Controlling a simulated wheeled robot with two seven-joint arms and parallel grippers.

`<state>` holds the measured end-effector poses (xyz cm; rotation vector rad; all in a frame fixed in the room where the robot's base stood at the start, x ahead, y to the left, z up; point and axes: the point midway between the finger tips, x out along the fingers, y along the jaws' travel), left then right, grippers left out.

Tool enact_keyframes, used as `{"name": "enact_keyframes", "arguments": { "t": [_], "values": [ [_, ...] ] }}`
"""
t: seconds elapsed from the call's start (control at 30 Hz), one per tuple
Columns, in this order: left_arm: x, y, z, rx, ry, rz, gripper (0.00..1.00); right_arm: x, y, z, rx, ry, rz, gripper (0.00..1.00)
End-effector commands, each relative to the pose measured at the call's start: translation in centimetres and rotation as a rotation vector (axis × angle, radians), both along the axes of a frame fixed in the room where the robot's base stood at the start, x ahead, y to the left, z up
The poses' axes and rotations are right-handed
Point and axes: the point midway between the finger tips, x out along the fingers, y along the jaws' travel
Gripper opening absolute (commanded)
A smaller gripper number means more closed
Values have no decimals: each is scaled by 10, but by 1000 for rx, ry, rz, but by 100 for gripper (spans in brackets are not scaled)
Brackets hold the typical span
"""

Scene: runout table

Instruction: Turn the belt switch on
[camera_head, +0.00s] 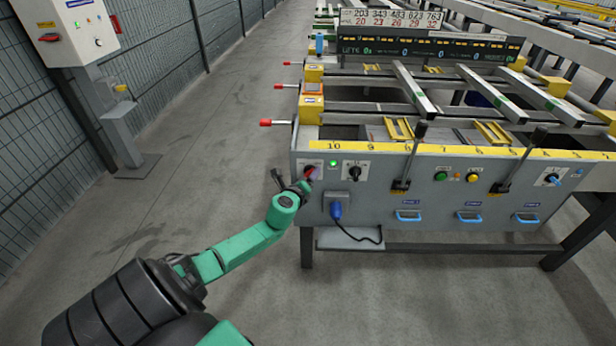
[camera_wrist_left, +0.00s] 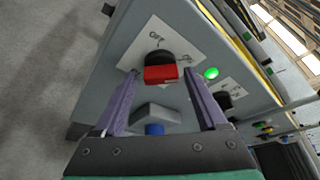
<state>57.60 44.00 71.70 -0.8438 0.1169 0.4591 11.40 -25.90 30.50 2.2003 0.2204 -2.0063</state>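A rotary switch with a red and black knob (camera_wrist_left: 160,70) sits on a white plate in the left wrist view. The plate carries small on/off lettering, too small to read surely. In the head view this switch (camera_head: 311,171) is at the left end of the grey front panel, partly covered by my left gripper (camera_head: 303,184). In the left wrist view my left gripper (camera_wrist_left: 160,78) is open, its two fingers pointing at the knob, one tip on each side. I cannot tell whether they touch it. My right gripper is not in view.
A green lamp (camera_head: 333,163) glows beside the switch, with a second black rotary switch (camera_head: 355,171) to its right. A blue plug (camera_head: 336,210) with a cable is below. Two levers (camera_head: 410,155) rise farther right. Open floor (camera_head: 200,160) lies left of the table.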

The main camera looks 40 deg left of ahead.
Motion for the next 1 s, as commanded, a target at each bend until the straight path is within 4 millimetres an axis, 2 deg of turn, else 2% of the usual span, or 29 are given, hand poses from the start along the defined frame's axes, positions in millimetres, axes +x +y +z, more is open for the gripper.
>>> {"name": "enact_keyframes", "arguments": {
  "t": [0.33, 0.47, 0.57, 0.7, 0.9, 1.0],
  "values": [
    [-1, 0, 2, -1, -3, 2, 82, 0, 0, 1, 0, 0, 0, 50],
    [-12, -4, 7, -1, -2, 1, 82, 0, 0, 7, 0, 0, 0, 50],
    [-29, -11, 14, -1, -1, -1, 82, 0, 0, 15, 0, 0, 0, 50],
    [-62, -24, 21, -4, 2, -2, 82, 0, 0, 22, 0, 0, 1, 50],
    [-108, -41, 35, -3, 0, 0, 82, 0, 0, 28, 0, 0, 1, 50],
    [-123, -47, 38, -3, 0, 0, 82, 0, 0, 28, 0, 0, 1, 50]
  ]
}}
